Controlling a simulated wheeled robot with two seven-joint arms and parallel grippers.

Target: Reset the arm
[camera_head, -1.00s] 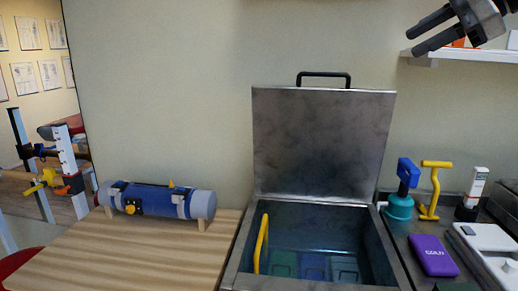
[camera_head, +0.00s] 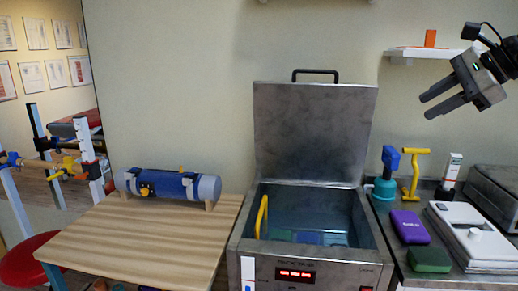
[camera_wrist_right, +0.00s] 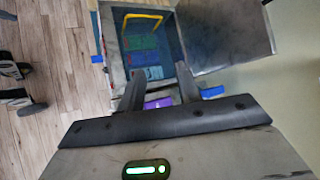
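My right gripper (camera_head: 440,99) is in the upper right of the head view, raised in the air in front of the wall. Its two dark fingers are apart with nothing between them, so it is open and empty. In the right wrist view the fingers (camera_wrist_right: 160,92) also stand apart, above the open metal tank. My left gripper is not in the head view. The metal tank (camera_head: 240,250) stands in the middle with its lid (camera_head: 312,135) upright. A yellow handle (camera_head: 262,217) and several coloured packs (camera_head: 307,237) are inside it.
A wooden table (camera_head: 140,240) at left bears a blue roll (camera_head: 165,186). The right counter holds a purple pack (camera_head: 409,227), a green block (camera_head: 429,259), a teal-and-blue device (camera_head: 385,177), a yellow tool (camera_head: 415,173) and a white scale-like device (camera_head: 470,235). A shelf (camera_head: 425,53) is behind the gripper.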

